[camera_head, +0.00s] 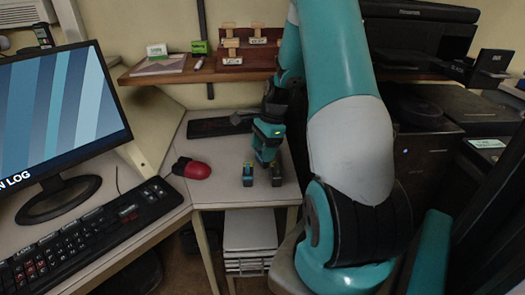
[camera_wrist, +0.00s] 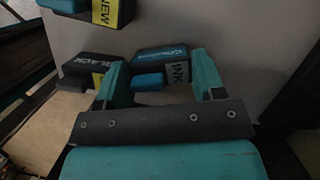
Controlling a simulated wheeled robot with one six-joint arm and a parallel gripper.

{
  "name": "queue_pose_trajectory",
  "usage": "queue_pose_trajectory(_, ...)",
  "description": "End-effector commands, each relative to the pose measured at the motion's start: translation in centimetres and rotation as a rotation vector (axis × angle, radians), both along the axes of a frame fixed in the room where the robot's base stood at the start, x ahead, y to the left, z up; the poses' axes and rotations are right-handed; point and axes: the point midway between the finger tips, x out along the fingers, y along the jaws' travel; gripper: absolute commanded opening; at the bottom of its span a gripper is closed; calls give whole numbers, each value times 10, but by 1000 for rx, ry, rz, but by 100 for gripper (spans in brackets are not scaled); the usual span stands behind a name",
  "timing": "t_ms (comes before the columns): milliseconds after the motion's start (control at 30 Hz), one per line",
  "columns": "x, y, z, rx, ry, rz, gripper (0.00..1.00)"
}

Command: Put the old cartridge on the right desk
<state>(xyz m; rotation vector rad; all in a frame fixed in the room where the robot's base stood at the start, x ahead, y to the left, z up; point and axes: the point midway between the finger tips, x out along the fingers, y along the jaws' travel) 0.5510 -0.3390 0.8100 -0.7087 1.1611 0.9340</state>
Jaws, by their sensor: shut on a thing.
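My gripper (camera_head: 266,160) points down low over the right desk (camera_head: 225,190). In the wrist view its fingers (camera_wrist: 160,80) are shut on a dark cartridge with a cyan top and a grey label, which I take as the old cartridge (camera_wrist: 158,58). Its base is at or just above the desk surface; I cannot tell if it touches. Close to its left is another dark cartridge with a yellow label (camera_wrist: 90,68), marked BLACK. It also stands on the desk in the head view (camera_head: 249,175). A further yellow label reading NEW (camera_wrist: 113,12) shows at the wrist view's top edge.
A red and black mouse (camera_head: 192,168) lies left of the cartridges. A dark keyboard (camera_head: 218,127) lies behind, under a wooden shelf (camera_head: 200,72). A monitor (camera_head: 60,120) and big keyboard (camera_head: 90,235) fill the left desk. A dark printer (camera_head: 420,35) stands right.

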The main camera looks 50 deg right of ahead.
Motion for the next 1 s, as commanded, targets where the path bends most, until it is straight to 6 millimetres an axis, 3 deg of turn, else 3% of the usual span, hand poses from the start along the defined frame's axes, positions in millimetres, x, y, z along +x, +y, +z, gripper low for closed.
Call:
queue_pose_trajectory(367,0,0,-6,-1,-1,1,36)
queue_pose_trajectory(400,0,0,-5,-1,-1,1,72)
queue_pose_trajectory(433,0,0,-5,-1,-1,1,73)
queue_pose_trajectory(767,0,-1,0,-1,-3,0,73)
queue_pose_trajectory(1000,-4,-12,42,-4,-6,-1,73)
